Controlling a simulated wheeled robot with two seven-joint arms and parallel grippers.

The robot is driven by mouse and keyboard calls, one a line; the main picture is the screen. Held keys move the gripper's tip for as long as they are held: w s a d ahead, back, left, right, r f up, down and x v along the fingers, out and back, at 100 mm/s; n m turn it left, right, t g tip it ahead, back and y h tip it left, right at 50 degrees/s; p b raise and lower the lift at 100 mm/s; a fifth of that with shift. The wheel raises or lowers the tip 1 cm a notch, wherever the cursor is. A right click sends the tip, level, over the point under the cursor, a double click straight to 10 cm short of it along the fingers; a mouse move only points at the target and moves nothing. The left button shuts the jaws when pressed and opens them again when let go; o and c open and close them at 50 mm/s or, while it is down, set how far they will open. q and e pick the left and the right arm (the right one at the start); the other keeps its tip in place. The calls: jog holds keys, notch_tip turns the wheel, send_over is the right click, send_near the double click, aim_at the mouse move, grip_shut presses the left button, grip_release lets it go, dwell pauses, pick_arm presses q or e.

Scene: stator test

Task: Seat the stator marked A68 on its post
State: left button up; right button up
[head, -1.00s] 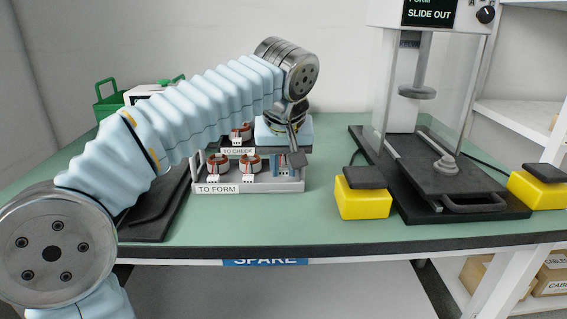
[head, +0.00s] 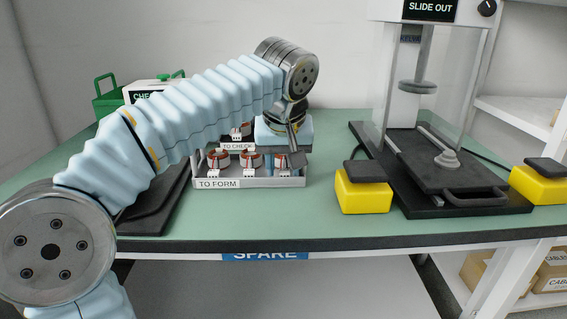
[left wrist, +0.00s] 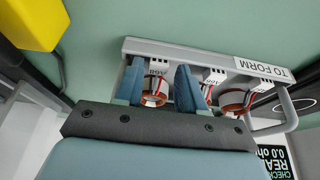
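The stator that appears marked A68 (left wrist: 155,92), a copper ring with a white block, sits in the right-hand place of the TO FORM rack in the head view (head: 281,160). My left gripper (left wrist: 158,85) is over it, its two blue fingers pointing down into the rack on either side of the ring. A gap shows beside the ring, so the fingers look open around it. In the head view the left gripper (head: 287,145) is partly hidden by its own wrist. The grey post (head: 447,158) stands bare on the black sliding plate of the press. My right gripper is not in view.
Two other stators (head: 217,159) (head: 250,159) sit close beside it in the TO FORM rack (head: 268,183). The TO CHECK rack (head: 239,146) is behind. A yellow block (head: 362,192) stands between rack and press (head: 418,150); another (head: 540,183) stands right of the press. The green bench front is clear.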

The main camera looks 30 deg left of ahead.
pick_arm(q)
jog(key=shift+r, duration=0.1)
dwell(0.5)
jog(key=shift+r+p, duration=2.45)
jog(key=shift+o, duration=0.3)
jog(key=o, duration=0.5)
jog(key=p+v, duration=0.1)
jog(key=v, duration=1.2)
jog(key=shift+r, duration=0.4)
